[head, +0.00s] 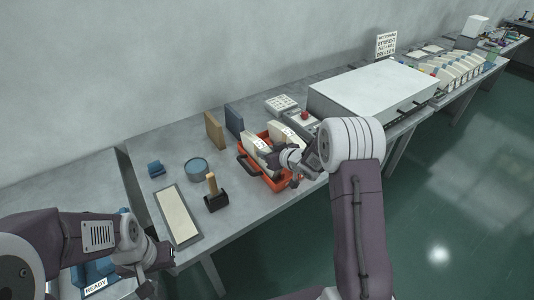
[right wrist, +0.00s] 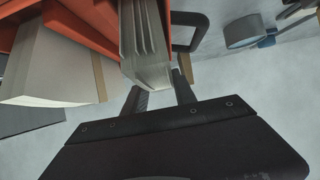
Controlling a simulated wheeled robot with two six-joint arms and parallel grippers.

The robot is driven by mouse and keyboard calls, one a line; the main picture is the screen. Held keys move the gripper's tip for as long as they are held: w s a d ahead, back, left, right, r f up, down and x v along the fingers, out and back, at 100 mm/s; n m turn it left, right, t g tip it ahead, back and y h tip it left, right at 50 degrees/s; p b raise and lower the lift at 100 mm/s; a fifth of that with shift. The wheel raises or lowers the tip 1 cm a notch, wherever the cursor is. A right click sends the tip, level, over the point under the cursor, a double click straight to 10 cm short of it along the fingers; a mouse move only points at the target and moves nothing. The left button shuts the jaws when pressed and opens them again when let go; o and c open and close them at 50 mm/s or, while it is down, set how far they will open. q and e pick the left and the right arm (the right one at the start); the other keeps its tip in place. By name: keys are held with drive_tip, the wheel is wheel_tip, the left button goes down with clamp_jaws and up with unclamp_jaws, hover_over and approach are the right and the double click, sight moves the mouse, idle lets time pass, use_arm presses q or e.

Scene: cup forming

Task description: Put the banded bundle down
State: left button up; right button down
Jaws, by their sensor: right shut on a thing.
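An orange crate (head: 246,171) with a dark handle stands on the middle table and holds pale paper bundles. One bundle (head: 257,146) is at its left side and another (head: 284,134) is at its back right. My right gripper (head: 279,160) is over the crate. In the right wrist view its two dark fingers (right wrist: 160,97) are on either side of a pale layered bundle (right wrist: 146,50), beside the orange crate wall (right wrist: 82,22). I cannot tell whether this bundle touches the crate floor. My left gripper (head: 152,284) is low at the left; its fingertips are unclear.
A stamp with a wooden handle (head: 212,185), a framed pale pad (head: 177,214), a round blue-grey tin (head: 197,168) and a small blue block (head: 156,169) lie left of the crate. A large white-topped machine (head: 372,88) stands right. A "READY" label (head: 95,286) shows at lower left.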

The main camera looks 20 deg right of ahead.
drive_tip(key=c, duration=1)
unclamp_jaws()
drive_tip(key=shift+s+f, duration=0.1)
